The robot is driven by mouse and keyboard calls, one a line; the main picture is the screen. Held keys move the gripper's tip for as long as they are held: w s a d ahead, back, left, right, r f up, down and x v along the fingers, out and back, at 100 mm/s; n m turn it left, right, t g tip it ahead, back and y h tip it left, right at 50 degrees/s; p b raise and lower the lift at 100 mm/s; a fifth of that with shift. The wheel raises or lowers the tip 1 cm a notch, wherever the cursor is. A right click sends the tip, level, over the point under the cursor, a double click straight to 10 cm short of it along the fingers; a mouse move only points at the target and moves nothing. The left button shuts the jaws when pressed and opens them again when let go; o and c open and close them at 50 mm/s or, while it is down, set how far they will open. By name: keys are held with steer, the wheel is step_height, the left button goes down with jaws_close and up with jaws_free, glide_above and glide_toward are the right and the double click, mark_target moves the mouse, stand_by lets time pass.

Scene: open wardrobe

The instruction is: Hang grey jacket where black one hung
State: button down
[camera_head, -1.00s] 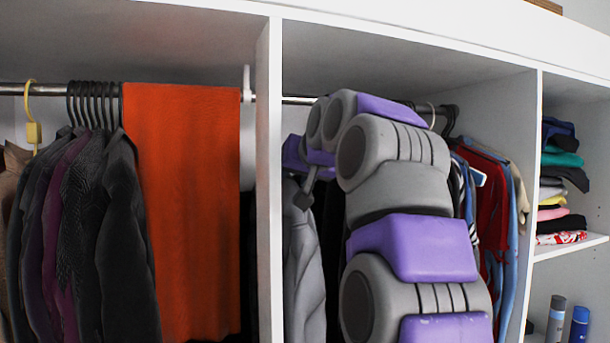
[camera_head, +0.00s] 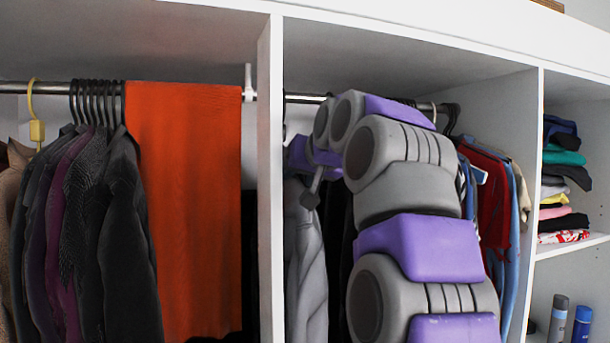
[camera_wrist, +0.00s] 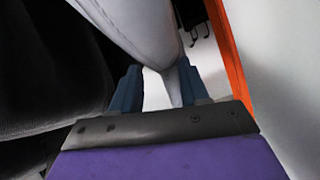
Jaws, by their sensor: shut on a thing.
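The grey jacket (camera_head: 305,265) hangs upright in the middle compartment, just right of the white divider (camera_head: 270,200). My gripper (camera_head: 311,198) is at its top, below the rail (camera_head: 303,98). In the wrist view my gripper (camera_wrist: 157,88) is shut on the grey jacket (camera_wrist: 145,25), whose cloth passes between the two blue fingers. Whether its hanger hook touches the rail is not clear. Black clothing (camera_head: 341,230) hangs close to its right, and dark cloth (camera_wrist: 40,85) fills the left of the wrist view. My arm hides much of the compartment.
In the left compartment an orange cloth (camera_head: 185,210) hangs beside several dark jackets (camera_head: 85,230) and a yellow hanger (camera_head: 36,125). Red and blue clothes (camera_head: 495,210) hang at the right of the middle compartment. Shelves with folded clothes (camera_head: 565,180) stand further right.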

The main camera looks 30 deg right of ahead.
steer(key=c, duration=1)
jaws_free()
steer(key=shift+d+f, duration=0.1)
steer(key=shift+f, duration=0.15)
steer(key=o, duration=0.5)
steer(key=shift+w+d, duration=0.15)
steer(key=shift+d, duration=0.25)
steer(key=shift+s+r, duration=0.1)
steer(key=shift+s, duration=0.1)
steer(key=v, duration=1.7)
steer(key=shift+d, duration=0.1)
